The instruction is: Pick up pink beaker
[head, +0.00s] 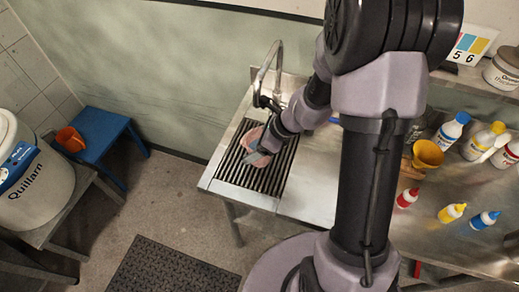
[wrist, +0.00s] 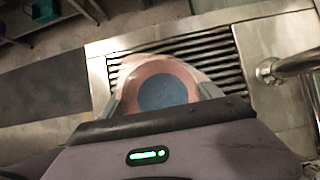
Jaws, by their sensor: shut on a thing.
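The pink beaker (head: 253,136) is over the dark slatted drain rack at the left end of the steel counter, partly hidden by my gripper (head: 260,150) in the head view. In the wrist view I look at the beaker (wrist: 127,92) end-on, as a pink ring around a blue-grey disc. My gripper (wrist: 165,90) is shut on it, with pale fingers on its left and right sides. I cannot tell whether the beaker touches the slats.
A curved metal tap (head: 272,62) stands close behind the rack; its pipe (wrist: 290,68) is at the right in the wrist view. Several bottles and a yellow funnel (head: 427,153) stand on the counter's right. A blue stool (head: 101,135) holds an orange cup (head: 70,139).

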